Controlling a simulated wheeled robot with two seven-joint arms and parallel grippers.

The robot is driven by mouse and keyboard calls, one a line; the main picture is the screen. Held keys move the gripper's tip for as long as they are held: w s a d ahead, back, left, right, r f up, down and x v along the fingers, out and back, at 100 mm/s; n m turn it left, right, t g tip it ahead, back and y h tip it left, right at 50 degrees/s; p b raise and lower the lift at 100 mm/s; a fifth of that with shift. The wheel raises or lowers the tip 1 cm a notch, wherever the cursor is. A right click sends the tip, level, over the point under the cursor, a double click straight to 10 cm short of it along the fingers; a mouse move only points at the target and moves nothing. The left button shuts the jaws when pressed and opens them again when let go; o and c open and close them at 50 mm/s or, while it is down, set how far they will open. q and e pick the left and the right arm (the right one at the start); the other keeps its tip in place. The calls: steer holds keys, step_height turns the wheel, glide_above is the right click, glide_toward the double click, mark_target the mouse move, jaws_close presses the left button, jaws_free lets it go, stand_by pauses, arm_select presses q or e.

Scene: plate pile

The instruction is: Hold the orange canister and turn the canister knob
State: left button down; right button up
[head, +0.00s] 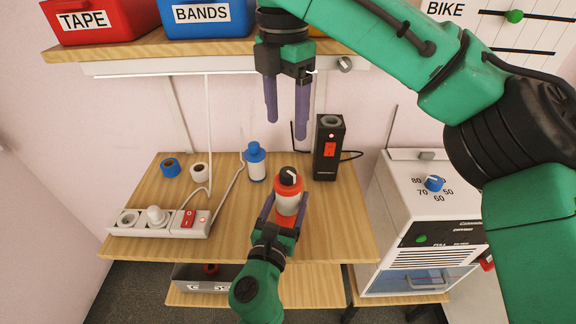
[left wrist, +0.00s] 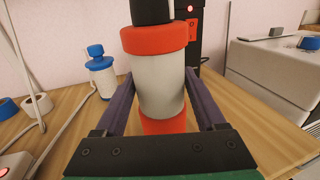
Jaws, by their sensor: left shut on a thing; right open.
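The orange canister (head: 287,200) stands upright on the wooden table, with a pale grey middle and orange-red bands. Its black knob (head: 289,176) with a white mark sits on top. My left gripper (head: 285,214) is shut on the canister's body from the front. In the left wrist view the canister (left wrist: 158,85) stands between the purple fingers, and the knob (left wrist: 152,11) is cut off by the top edge. My right gripper (head: 287,122) is open and empty, fingers pointing down, above and behind the canister in the picture.
A blue-capped bottle (head: 256,165) stands left of the canister, and a black box with a red switch (head: 328,148) behind right. A power strip (head: 160,222) and tape rolls (head: 170,168) lie at left. A shelf with bins (head: 208,18) hangs above; a white machine (head: 425,215) stands right.

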mark_target(287, 171)
steer(key=shift+n, duration=0.3)
step_height(287, 171, down, 11)
steer(key=shift+s+d+f, duration=0.15)
steer(key=shift+f, duration=0.05)
jaws_close()
